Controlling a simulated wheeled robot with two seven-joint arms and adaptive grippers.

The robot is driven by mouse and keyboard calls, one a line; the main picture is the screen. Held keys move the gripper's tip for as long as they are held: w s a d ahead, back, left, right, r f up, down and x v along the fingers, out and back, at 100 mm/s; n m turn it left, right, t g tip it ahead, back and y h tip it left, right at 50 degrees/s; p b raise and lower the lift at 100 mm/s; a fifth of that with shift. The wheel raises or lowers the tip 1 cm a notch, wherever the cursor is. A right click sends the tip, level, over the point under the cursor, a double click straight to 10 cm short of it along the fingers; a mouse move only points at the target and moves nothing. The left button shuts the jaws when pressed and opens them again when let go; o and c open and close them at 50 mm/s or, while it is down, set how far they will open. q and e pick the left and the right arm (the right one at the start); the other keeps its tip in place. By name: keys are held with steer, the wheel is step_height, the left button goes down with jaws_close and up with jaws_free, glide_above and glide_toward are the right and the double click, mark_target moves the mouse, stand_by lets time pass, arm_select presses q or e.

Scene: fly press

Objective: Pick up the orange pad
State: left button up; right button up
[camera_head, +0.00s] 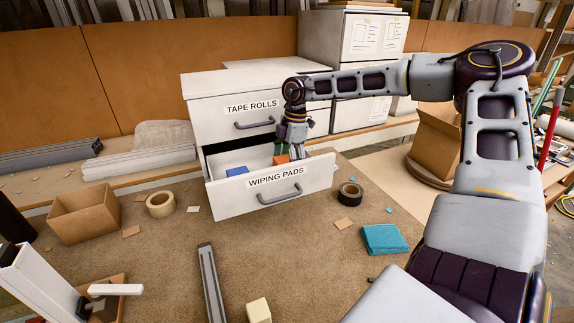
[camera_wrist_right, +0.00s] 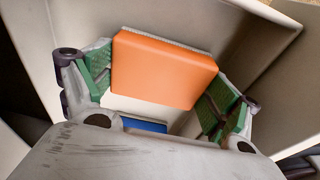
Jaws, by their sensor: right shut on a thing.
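The orange pad (camera_head: 281,159) is in the open lower drawer labelled WIPING PADS (camera_head: 270,190). My right gripper (camera_head: 293,156) reaches down into this drawer and is shut on the pad. In the right wrist view the orange pad (camera_wrist_right: 165,68) sits between the two green-lined fingers of my right gripper (camera_wrist_right: 160,85), one at each side. A blue pad (camera_head: 237,171) lies in the drawer to the left, and its edge shows in the right wrist view (camera_wrist_right: 143,125). I cannot tell whether the orange pad touches the drawer floor. My left gripper is not in view.
The closed TAPE ROLLS drawer (camera_head: 250,118) is above. An open cardboard box (camera_head: 86,213), a cream tape roll (camera_head: 160,204), a black tape roll (camera_head: 350,194) and a teal cloth stack (camera_head: 384,239) surround the drawer. A metal bar (camera_head: 211,285) and a pale block (camera_head: 259,310) lie in front.

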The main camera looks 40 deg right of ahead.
step_height(320, 180, up, 6)
steer(key=shift+r+b, duration=0.1)
steer(key=shift+b, duration=0.45)
steer(key=shift+s+d, duration=0.2)
steer(key=shift+d, duration=0.5)
arm_select(q)
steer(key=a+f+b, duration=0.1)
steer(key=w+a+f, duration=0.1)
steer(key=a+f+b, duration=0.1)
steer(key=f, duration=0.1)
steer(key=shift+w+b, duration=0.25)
steer(key=shift+b, duration=0.1)
arm_select(e)
steer(key=s+d, duration=0.2)
steer(key=d, duration=0.6)
steer(key=s+d, duration=0.3)
steer(key=d, duration=0.6)
steer(key=shift+s+d, duration=0.2)
steer(key=shift+s, duration=0.05)
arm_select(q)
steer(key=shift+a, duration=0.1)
